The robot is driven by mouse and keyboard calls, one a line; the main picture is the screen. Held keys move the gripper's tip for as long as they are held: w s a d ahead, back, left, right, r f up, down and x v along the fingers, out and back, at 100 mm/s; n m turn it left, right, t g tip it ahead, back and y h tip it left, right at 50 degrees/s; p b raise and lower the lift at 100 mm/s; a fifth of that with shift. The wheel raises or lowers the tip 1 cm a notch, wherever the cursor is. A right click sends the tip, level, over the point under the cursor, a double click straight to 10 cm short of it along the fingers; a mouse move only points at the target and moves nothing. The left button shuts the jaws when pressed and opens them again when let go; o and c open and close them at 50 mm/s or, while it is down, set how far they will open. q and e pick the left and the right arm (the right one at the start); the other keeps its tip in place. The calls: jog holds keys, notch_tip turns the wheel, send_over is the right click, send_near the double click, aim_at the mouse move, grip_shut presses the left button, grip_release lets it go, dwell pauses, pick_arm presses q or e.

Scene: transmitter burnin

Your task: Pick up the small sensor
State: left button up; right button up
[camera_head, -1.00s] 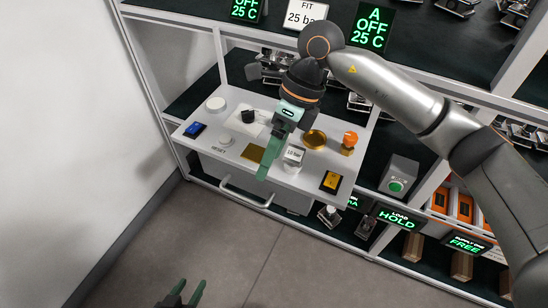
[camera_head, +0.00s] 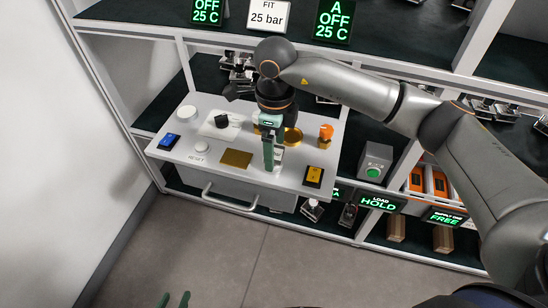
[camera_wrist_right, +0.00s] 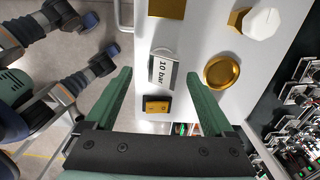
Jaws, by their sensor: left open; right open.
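The small sensor (camera_wrist_right: 162,68), a pale block with a "10 bar" label, stands on the white bench top. In the right wrist view it shows between the two fingers of my right gripper (camera_wrist_right: 157,80), apart from both. In the head view my right gripper (camera_head: 268,168) points down over the bench and hides most of the sensor (camera_head: 279,156). The right gripper is open and empty. My left gripper (camera_head: 174,299) is open and empty at the bottom edge of the head view, over the floor.
A yellow-black switch (camera_head: 313,177), a gold dish (camera_head: 292,137) and an orange knob (camera_head: 326,134) stand close to the sensor. A gold plate (camera_head: 236,158), a RESET button (camera_head: 201,147) and a blue switch (camera_head: 168,141) lie left. Shelves with instruments stand behind and right.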

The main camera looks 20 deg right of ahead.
jog(key=f, duration=0.4)
jog(key=shift+w, duration=0.2)
jog(key=shift+c, duration=0.4)
grip_shut()
